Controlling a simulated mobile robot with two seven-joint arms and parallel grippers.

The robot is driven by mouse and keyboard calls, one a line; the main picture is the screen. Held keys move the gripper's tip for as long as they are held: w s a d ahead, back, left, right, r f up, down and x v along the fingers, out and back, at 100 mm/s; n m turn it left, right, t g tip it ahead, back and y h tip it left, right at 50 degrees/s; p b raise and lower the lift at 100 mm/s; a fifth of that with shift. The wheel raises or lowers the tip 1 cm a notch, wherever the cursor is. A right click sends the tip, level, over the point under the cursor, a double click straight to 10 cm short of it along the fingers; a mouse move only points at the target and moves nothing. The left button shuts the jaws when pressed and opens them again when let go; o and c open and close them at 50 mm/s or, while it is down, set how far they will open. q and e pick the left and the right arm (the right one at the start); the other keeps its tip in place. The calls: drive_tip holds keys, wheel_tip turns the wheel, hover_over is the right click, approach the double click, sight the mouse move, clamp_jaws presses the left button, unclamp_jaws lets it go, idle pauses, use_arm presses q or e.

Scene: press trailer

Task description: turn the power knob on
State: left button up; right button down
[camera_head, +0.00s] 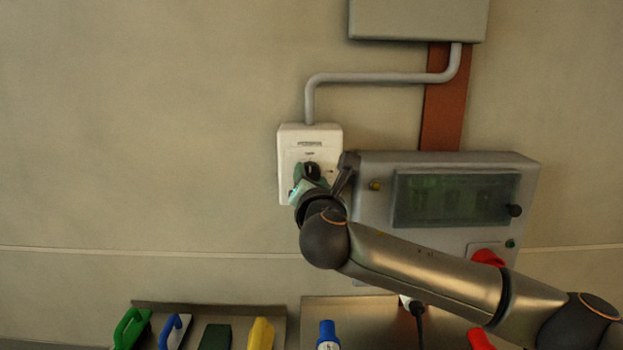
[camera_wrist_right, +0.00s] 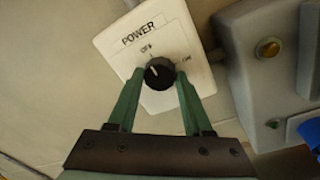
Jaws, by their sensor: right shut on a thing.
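The white power box (camera_head: 293,149) hangs on the wall, left of the grey control cabinet. Its black round knob (camera_head: 312,170) is partly covered by my right gripper (camera_head: 309,180) in the head view. In the right wrist view the box's face (camera_wrist_right: 117,42) reads POWER, with an off mark above the knob (camera_wrist_right: 160,73) and an on mark to its right. The knob's white line points up, toward the off mark. My right gripper (camera_wrist_right: 159,78) has its green fingers on both sides of the knob, shut on it. My left gripper is not in view.
The grey cabinet (camera_head: 373,215) with a dark window (camera_head: 455,198) stands close right of the box. A conduit (camera_head: 380,78) runs from the box's top. Below are trays with coloured tools, including a blue-capped bottle (camera_head: 328,335). The wall at left is clear.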

drive_tip(key=m+b, duration=0.3)
drive_tip(key=m, duration=0.6)
drive_tip(key=m+t+h+b, duration=0.1)
drive_tip(key=m+b, duration=0.3)
drive_tip(key=m, duration=0.5)
drive_tip(key=shift+a+f+m+h, duration=0.1)
drive_tip(key=shift+f+m+h, duration=0.1)
drive_tip(key=shift+m+h, duration=0.1)
drive_tip(key=shift+m, duration=0.3)
drive_tip(key=shift+c, duration=1.6)
unclamp_jaws()
